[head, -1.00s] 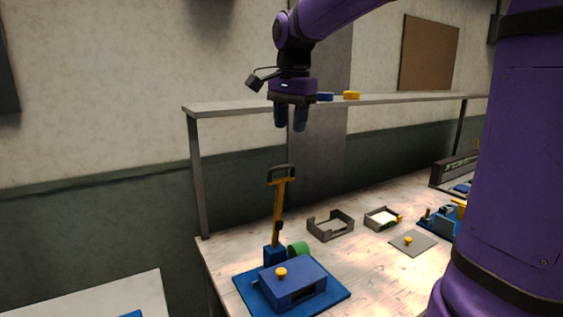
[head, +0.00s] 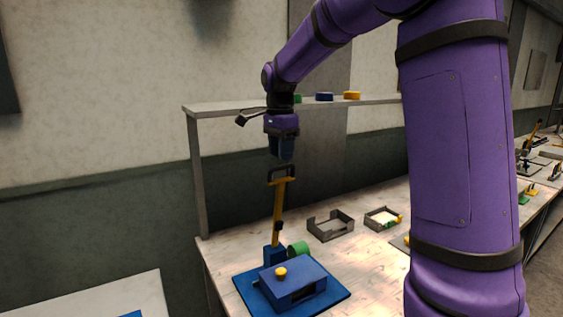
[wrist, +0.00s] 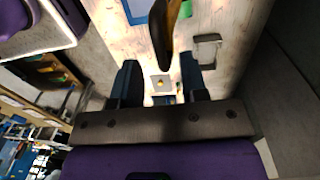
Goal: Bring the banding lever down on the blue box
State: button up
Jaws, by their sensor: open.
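The banding lever (head: 278,208) stands upright, a yellow bar with a dark loop handle (head: 281,173) on top. Its foot is in a blue block at the back of a blue base plate (head: 337,296). The blue box (head: 302,288) with a yellow knob (head: 281,272) sits on that plate, in front of the lever. My gripper (head: 281,158) is open, pointing down just above the handle, apparently empty. In the wrist view its two dark fingers (wrist: 160,88) are spread, and a dark orange bar, likely the lever (wrist: 168,38), shows beyond them.
A green cylinder (head: 298,249) lies beside the lever's foot. Grey open trays (head: 330,226) stand on the bench to the right. A shelf (head: 225,107) with small coloured pieces runs behind my gripper. A white table (head: 90,300) is at lower left.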

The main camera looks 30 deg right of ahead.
jog(key=shift+f, duration=1.55)
grip_shut()
jog(key=shift+s, duration=0.15)
